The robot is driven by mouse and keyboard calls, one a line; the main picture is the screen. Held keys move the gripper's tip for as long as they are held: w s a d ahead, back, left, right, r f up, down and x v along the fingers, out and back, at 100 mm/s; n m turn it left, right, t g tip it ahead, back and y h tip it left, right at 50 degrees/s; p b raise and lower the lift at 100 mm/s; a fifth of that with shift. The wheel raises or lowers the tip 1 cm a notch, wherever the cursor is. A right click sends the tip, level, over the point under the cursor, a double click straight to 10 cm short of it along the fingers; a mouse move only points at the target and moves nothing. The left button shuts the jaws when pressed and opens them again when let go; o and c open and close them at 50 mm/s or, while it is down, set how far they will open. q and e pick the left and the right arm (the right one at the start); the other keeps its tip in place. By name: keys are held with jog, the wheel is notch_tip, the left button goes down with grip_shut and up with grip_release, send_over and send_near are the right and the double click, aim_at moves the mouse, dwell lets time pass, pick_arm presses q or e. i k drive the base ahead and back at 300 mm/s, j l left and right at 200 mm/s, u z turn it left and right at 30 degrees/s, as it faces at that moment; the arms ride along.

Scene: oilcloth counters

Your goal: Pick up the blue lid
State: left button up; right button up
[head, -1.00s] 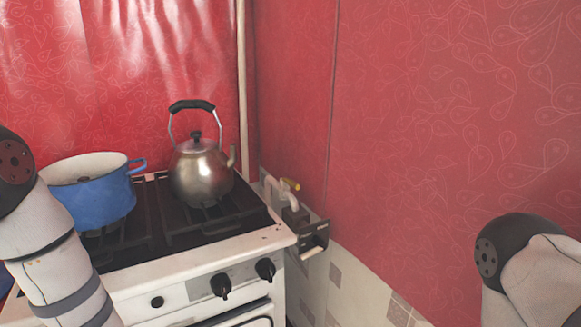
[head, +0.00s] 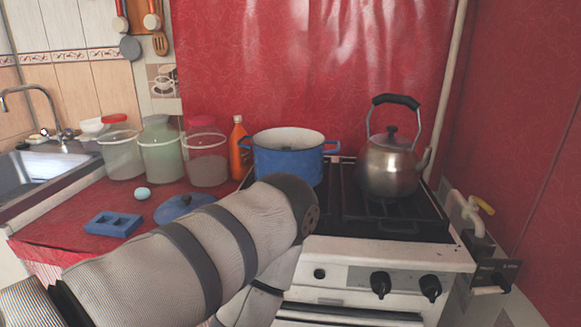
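The blue lid (head: 182,207) lies on the red counter left of the stove, and my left arm hides part of its near side. The open blue pot (head: 289,158) stands on the stove's left side, without a lid on it. My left arm reaches in from the lower left in front of the counter and stove. Neither my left gripper nor my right gripper shows in the head view.
A blue tray-like block (head: 114,224) and a pale blue round object (head: 142,193) lie left of the lid. Several jars (head: 120,155) and an orange bottle (head: 239,150) stand behind. A kettle (head: 390,165) stands on the stove (head: 400,253). A sink (head: 45,168) is at far left.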

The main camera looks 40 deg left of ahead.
aim_at(180, 205)
jog(key=u, duration=1.95)
jog(key=i+j+z, duration=0.1)
jog(key=j, duration=0.35)
jog(key=i+j, duration=0.2)
jog(key=j, duration=0.3)
jog(key=i+j+z, duration=0.15)
jog(key=j, duration=0.3)
jog(key=i+j, duration=0.1)
jog(key=j, duration=0.4)
jog(key=l+z, duration=0.05)
